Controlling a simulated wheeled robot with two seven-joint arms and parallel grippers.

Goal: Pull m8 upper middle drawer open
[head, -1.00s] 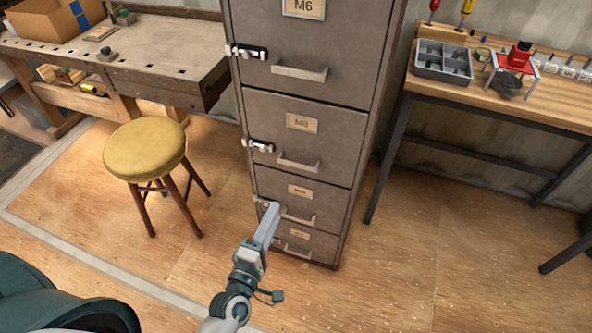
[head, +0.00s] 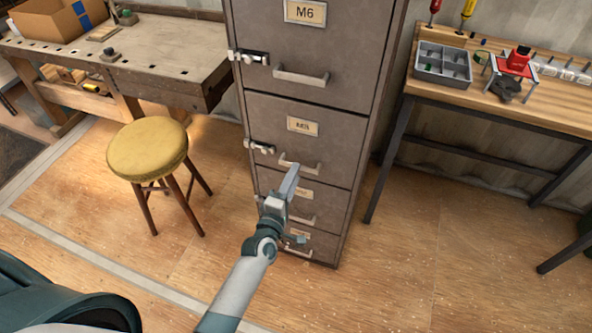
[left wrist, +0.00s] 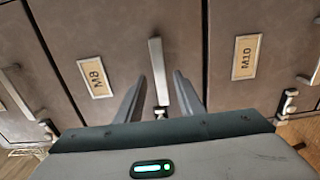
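The M8 drawer (head: 275,112) is the second from the top in view on the tall grey-brown cabinet, and it is shut. Its bar handle (head: 299,166) sits below its label. In the left wrist view the M8 label (left wrist: 95,77) is at left and the M8 handle (left wrist: 156,62) is ahead, in line with the gap between my fingers. My left gripper (head: 291,180) is just in front of and below that handle in the head view. In the left wrist view my left gripper (left wrist: 160,90) is open, with nothing held. My right gripper is not in view.
The M6 drawer (head: 285,45) is above, and the M10 label (left wrist: 244,57) marks the drawer below. A small latch (head: 260,147) is at M8's left edge. A yellow stool (head: 147,148) stands left, a workbench (head: 500,101) right.

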